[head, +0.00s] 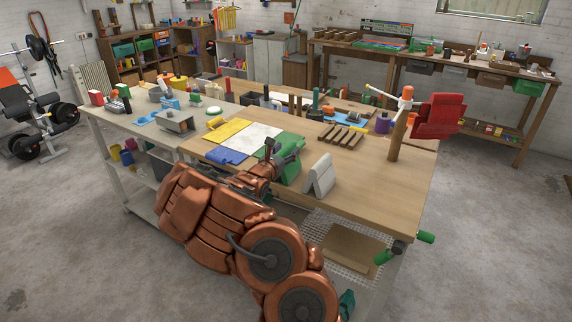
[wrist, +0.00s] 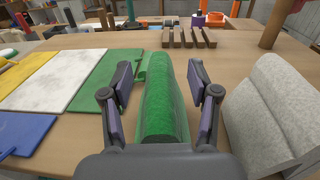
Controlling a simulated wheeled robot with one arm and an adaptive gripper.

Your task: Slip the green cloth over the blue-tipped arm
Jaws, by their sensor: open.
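The green cloth (wrist: 160,105) is a folded, upright ridge on the wooden table. In the wrist view it lies between the two spread fingers of my gripper (wrist: 163,88), with a gap on each side. In the head view my gripper (head: 280,152) is over the green cloth (head: 291,171) and partly covers it. A wooden post (head: 397,138) stands at the table's right end and carries a white hub with arms (head: 405,103). One arm shows a yellow tip, another an orange one. A red cloth (head: 440,116) hangs on the right side. I cannot make out a blue tip.
A grey folded cloth (wrist: 265,112) stands close to the right of my gripper. Flat yellow (head: 226,131), white (head: 250,137) and blue (head: 224,157) pieces lie to the left. A slatted wooden rack (head: 341,137) lies behind. Bare tabletop (head: 365,185) lies before the post.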

